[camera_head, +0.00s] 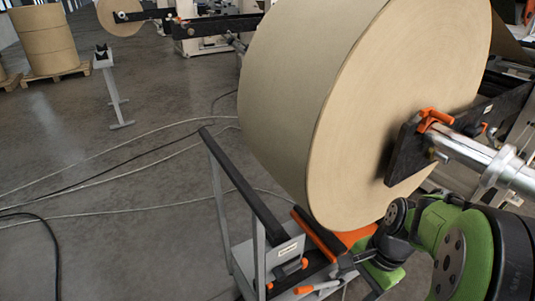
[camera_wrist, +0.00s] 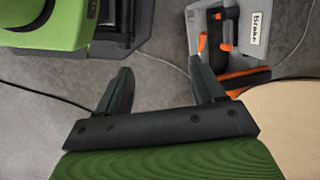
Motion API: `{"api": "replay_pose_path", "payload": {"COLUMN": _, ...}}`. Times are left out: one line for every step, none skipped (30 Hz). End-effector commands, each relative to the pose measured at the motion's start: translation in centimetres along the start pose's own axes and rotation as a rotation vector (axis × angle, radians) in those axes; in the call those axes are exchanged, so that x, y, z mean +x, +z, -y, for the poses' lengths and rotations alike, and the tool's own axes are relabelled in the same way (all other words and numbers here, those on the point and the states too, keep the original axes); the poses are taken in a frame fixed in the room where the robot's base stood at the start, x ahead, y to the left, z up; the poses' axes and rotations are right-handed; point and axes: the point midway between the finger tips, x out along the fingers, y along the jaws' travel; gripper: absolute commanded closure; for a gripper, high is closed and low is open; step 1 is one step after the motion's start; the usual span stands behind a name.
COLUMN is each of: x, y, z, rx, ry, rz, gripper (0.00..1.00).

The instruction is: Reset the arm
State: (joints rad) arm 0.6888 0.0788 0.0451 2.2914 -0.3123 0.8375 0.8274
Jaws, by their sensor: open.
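My gripper (camera_wrist: 161,72) shows in the wrist view with its two dark fingers spread apart and nothing between them. Bare grey floor shows between and beyond the fingers. In the head view my green and black arm (camera_head: 465,250) is folded at the lower right, in front of the large kraft roll (camera_head: 420,100). The gripper end is low there, near the roll's lower edge, and is partly hidden by the arm links.
A grey box labelled "Brake" (camera_wrist: 258,28), with orange handles, stands close beyond the right finger. A railed grey stand (camera_head: 225,180) is left of the roll. A silver shaft (camera_head: 480,160) sticks out from the roll. Cables cross the open floor (camera_head: 120,180) at left.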

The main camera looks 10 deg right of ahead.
Motion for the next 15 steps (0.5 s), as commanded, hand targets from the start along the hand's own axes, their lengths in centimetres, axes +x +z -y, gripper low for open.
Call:
{"api": "replay_pose_path", "payload": {"x": -1.6, "y": 2.1, "z": 0.6, "rx": -0.171, "ry": -0.006, "rz": -0.076, "gripper": 0.32}}
{"api": "replay_pose_path", "payload": {"x": -2.4, "y": 3.2, "z": 0.7, "rx": -0.270, "ry": -0.007, "rz": -0.116, "gripper": 0.32}}
{"api": "replay_pose_path", "payload": {"x": -3.3, "y": 4.6, "z": 0.7, "rx": -0.393, "ry": -0.009, "rz": -0.163, "gripper": 0.32}}
{"api": "replay_pose_path", "payload": {"x": -4.0, "y": 5.6, "z": 0.7, "rx": -0.478, "ry": -0.013, "rz": -0.197, "gripper": 0.32}}
{"api": "replay_pose_path", "payload": {"x": -4.5, "y": 6.5, "z": 0.6, "rx": -0.557, "ry": -0.016, "rz": -0.227, "gripper": 0.32}}
{"api": "replay_pose_path", "payload": {"x": -5.2, "y": 7.5, "z": 0.4, "rx": -0.653, "ry": -0.021, "rz": -0.266, "gripper": 0.32}}
{"api": "replay_pose_path", "payload": {"x": -5.6, "y": 8.2, "z": 0.2, "rx": -0.721, "ry": -0.026, "rz": -0.292, "gripper": 0.32}}
{"api": "replay_pose_path", "payload": {"x": -6.0, "y": 8.9, "z": 0.0, "rx": -0.785, "ry": -0.030, "rz": -0.317, "gripper": 0.32}}
{"api": "replay_pose_path", "payload": {"x": -6.5, "y": 9.6, "z": -0.3, "rx": -0.864, "ry": -0.037, "rz": -0.349, "gripper": 0.32}}
{"api": "replay_pose_path", "payload": {"x": -6.8, "y": 10.2, "z": -0.5, "rx": -0.920, "ry": -0.042, "rz": -0.371, "gripper": 0.32}}
{"api": "replay_pose_path", "payload": {"x": -7.1, "y": 10.7, "z": -0.8, "rx": -0.974, "ry": -0.047, "rz": -0.393, "gripper": 0.32}}
{"api": "replay_pose_path", "payload": {"x": -7.5, "y": 11.4, "z": -1.2, "rx": -1.044, "ry": -0.055, "rz": -0.420, "gripper": 0.32}}
{"api": "replay_pose_path", "payload": {"x": -7.8, "y": 11.8, "z": -1.5, "rx": -1.094, "ry": -0.061, "rz": -0.441, "gripper": 0.32}}
{"api": "replay_pose_path", "payload": {"x": -8.0, "y": 12.2, "z": -1.8, "rx": -1.142, "ry": -0.067, "rz": -0.461, "gripper": 0.32}}
{"api": "replay_pose_path", "payload": {"x": -8.3, "y": 12.7, "z": -2.1, "rx": -1.205, "ry": -0.078, "rz": -0.488, "gripper": 0.32}}
